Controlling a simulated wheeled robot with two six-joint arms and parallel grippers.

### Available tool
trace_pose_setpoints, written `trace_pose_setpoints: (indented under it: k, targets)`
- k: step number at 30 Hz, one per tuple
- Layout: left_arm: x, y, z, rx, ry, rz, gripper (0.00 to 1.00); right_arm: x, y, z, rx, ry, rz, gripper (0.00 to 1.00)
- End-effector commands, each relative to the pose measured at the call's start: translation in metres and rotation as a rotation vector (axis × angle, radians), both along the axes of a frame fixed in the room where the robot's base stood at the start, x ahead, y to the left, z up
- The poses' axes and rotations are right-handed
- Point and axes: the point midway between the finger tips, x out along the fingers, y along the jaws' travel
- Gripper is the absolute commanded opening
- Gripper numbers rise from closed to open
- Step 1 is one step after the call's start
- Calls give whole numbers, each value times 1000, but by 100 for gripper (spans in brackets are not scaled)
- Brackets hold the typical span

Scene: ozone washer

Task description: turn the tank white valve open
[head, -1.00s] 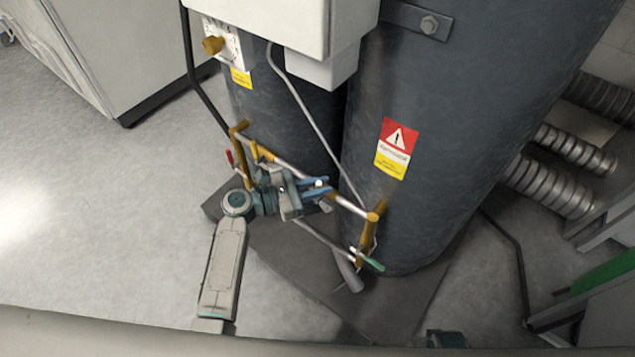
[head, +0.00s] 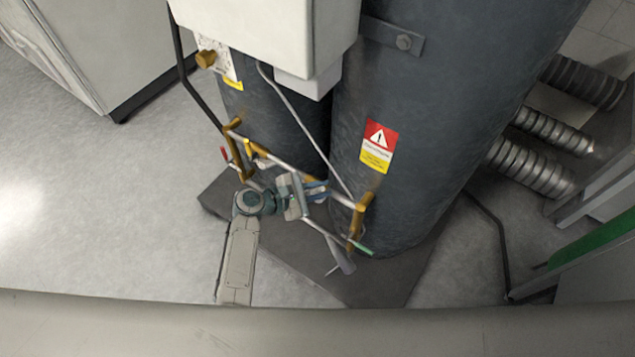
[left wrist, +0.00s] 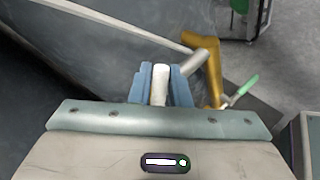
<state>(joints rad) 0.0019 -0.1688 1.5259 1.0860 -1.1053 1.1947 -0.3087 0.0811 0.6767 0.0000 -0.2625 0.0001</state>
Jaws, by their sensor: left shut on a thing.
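The white valve handle (left wrist: 160,85) stands between the two blue fingers of my left gripper (left wrist: 160,88) in the left wrist view. The fingers are shut on it from both sides. In the head view my left gripper (head: 316,190) is at the pipework in front of the dark tank (head: 420,140), and the handle there is mostly hidden by the fingers. A green-handled valve (head: 361,249) is low at the right end of the pipes, and it also shows in the left wrist view (left wrist: 240,91). My right gripper is not in view.
A red-handled valve (head: 224,154) is at the left end of the brass and silver pipes. A white box (head: 265,35) hangs above. The tanks stand on a dark base plate (head: 375,285). Ribbed ducts (head: 530,165) lie at the right. Open floor (head: 100,200) is at the left.

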Motion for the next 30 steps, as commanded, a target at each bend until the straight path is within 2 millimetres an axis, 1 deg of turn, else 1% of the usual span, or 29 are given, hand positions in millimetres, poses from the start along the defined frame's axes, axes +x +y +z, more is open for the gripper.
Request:
trace_pose_setpoints:
  k: [1,6,22,23,24,25,30]
  targets:
    - [-1,-1,1,10,-5,-1,0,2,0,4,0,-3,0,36]
    - [-2,-2,-2,37,-23,0,0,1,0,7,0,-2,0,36]
    - [-3,-3,-4,49,-30,-1,0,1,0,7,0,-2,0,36]
    - [-3,-3,-4,49,-30,-1,22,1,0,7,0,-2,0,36]
    - [-3,-3,-3,49,-30,-1,30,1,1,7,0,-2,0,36]
    - [-2,-3,-3,49,-31,0,36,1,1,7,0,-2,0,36]
    - [-2,-3,-3,49,-31,0,36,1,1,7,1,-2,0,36]
